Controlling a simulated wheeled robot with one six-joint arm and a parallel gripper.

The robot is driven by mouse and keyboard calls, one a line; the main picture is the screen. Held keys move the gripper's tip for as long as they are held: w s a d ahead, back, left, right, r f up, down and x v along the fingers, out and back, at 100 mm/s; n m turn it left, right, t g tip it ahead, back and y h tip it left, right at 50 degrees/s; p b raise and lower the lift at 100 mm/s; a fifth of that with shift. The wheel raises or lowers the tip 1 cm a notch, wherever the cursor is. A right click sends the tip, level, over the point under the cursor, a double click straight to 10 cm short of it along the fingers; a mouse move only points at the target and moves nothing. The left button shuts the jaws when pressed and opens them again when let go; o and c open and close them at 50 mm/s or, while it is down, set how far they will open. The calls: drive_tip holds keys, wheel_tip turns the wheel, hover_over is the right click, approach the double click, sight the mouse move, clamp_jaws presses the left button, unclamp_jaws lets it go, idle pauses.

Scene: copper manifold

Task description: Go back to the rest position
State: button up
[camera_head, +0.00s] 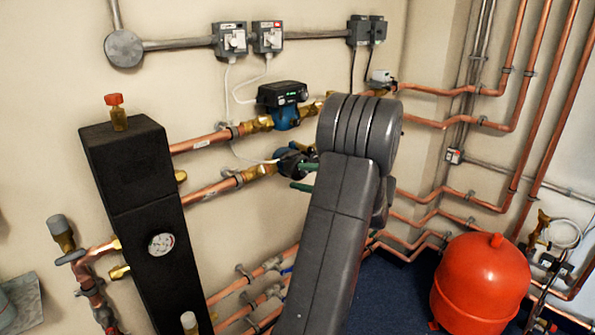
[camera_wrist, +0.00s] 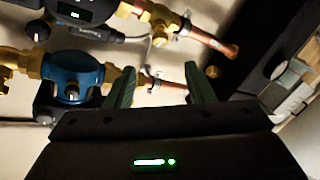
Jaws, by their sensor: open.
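My gripper (camera_head: 304,177) is open and empty, its two green fingers pointing left beside the lower pump (camera_head: 290,157). My grey arm hides part of that pump and the pipes behind it. In the wrist view my gripper (camera_wrist: 158,84) shows its two fingers spread apart. A copper pipe with a brass fitting (camera_wrist: 145,81) shows in the gap behind them, and I cannot tell how far off it is. A blue pump body (camera_wrist: 72,77) is at left there, close to the left finger in the picture.
A tall black manifold (camera_head: 140,220) stands at left with a gauge (camera_head: 161,244). A red tank (camera_head: 480,283) is at lower right, near copper pipes (camera_head: 520,140). Blue floor (camera_head: 388,295) shows between arm and tank.

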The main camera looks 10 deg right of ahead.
sight(264, 170)
drive_tip(key=p+x, duration=0.1)
drive_tip(key=x, duration=1.2)
drive_tip(key=shift+w+a, duration=0.2)
drive_tip(key=shift+a, duration=0.05)
drive_tip(key=shift+w+a, duration=0.1)
drive_tip(key=shift+m+t, duration=0.3)
drive_tip(key=shift+m, duration=0.1)
